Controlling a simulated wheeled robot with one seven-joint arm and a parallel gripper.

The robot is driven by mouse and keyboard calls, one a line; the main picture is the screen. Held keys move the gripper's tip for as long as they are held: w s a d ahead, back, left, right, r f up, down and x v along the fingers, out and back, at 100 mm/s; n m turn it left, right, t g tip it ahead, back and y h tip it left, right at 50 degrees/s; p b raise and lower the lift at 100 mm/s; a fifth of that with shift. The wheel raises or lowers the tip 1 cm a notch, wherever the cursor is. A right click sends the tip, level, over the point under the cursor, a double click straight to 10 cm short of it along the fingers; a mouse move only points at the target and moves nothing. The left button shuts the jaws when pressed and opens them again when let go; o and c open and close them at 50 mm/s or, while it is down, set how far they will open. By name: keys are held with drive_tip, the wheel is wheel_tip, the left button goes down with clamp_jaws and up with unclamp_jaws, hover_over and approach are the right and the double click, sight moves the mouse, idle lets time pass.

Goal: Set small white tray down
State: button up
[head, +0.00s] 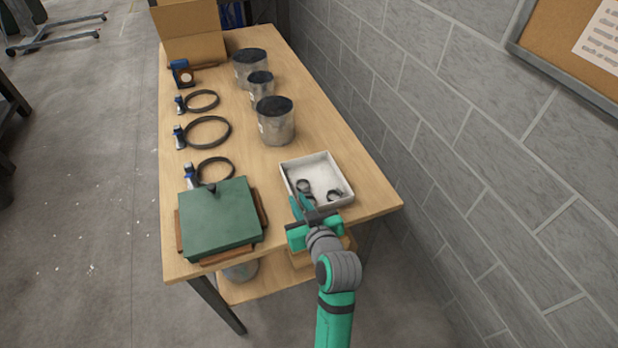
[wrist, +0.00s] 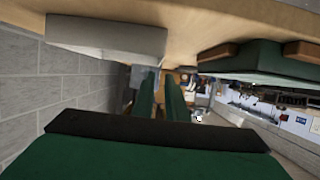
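The small white tray (head: 341,201) is at the near right of the wooden table and looks level, resting on the top. Several small dark rings or clamps lie inside it. In the wrist view the tray (wrist: 105,35) is at the upper left, against the table surface, beside the fingers and not between them. My gripper (head: 299,207) is at the tray's near left corner. In the wrist view a gap shows between its two green fingers (wrist: 160,85), and nothing is seen held there. Whether a finger touches the tray cannot be told.
A green box (head: 218,222) on wooden strips stands left of my gripper. Black ring clamps (head: 208,132) line the table's left side. Metal cans (head: 276,127) stand behind the tray. A cardboard box (head: 190,35) is at the far end. A block wall (head: 430,120) runs along the right.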

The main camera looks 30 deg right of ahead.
sight(296, 194)
drive_tip(key=x, duration=0.3)
drive_tip(key=shift+w, duration=0.25)
drive_tip(key=shift+w+d+f, duration=0.5)
drive_tip(key=shift+w, duration=0.05)
drive_tip(key=shift+a+f+x, duration=0.1)
drive_tip(key=shift+a+x, duration=0.05)
drive_tip(key=shift+x, duration=1.35)
drive_tip(key=shift+a+f+x, duration=0.1)
drive_tip(key=shift+x, duration=1.35)
